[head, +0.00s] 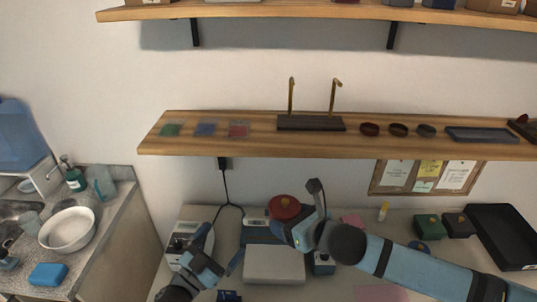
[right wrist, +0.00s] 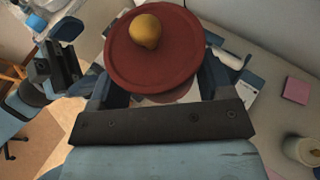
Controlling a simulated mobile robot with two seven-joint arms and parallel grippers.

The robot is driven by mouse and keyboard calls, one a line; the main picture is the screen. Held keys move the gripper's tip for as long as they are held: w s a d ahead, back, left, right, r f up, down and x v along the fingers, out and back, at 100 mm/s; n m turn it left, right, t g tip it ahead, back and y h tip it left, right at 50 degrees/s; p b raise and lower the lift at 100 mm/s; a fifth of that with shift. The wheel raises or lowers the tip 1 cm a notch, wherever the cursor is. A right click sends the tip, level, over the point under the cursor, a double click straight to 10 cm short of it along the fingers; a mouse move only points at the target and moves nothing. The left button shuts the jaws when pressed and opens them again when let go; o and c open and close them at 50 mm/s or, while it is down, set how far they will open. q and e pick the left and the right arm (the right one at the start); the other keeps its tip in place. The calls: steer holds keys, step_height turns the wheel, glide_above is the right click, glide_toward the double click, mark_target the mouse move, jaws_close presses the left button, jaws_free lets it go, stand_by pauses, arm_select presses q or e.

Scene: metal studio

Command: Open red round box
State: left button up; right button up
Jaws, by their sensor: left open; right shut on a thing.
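The red round box (head: 284,207) is up at my right gripper (head: 298,215) in the head view, above the worktable. In the right wrist view its red round lid (right wrist: 152,62) faces the camera, with a yellow knob (right wrist: 145,32) on top. My right gripper is shut on the box, one finger on each side. A reddish-brown edge (right wrist: 178,95) shows under the lid; I cannot tell whether lid and body are apart. My left gripper (head: 218,250) is open and empty, left of the box and lower in the head view. It also shows in the right wrist view (right wrist: 52,30).
A grey-white flat device (head: 274,264) lies on the table below the box. A white device (head: 188,242) stands at the left. A green box (head: 428,226) and a black tray (head: 503,237) are at the right. A wooden shelf (head: 260,137) runs along the wall behind.

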arm_select(q)
steer(key=w+d+r+m+g+h, duration=0.4)
steer(key=d+r+m+g+h, duration=0.25)
steer(key=m+g, duration=0.3)
steer(key=m+g+y, duration=0.4)
steer(key=g+y, duration=0.6)
steer(key=y, duration=0.6)
glide_toward(286, 200)
steer(key=shift+t, duration=0.25)
steer(key=x, duration=1)
steer(key=shift+s, duration=0.2)
steer(key=c, duration=0.9)
steer(key=shift+r, duration=0.25)
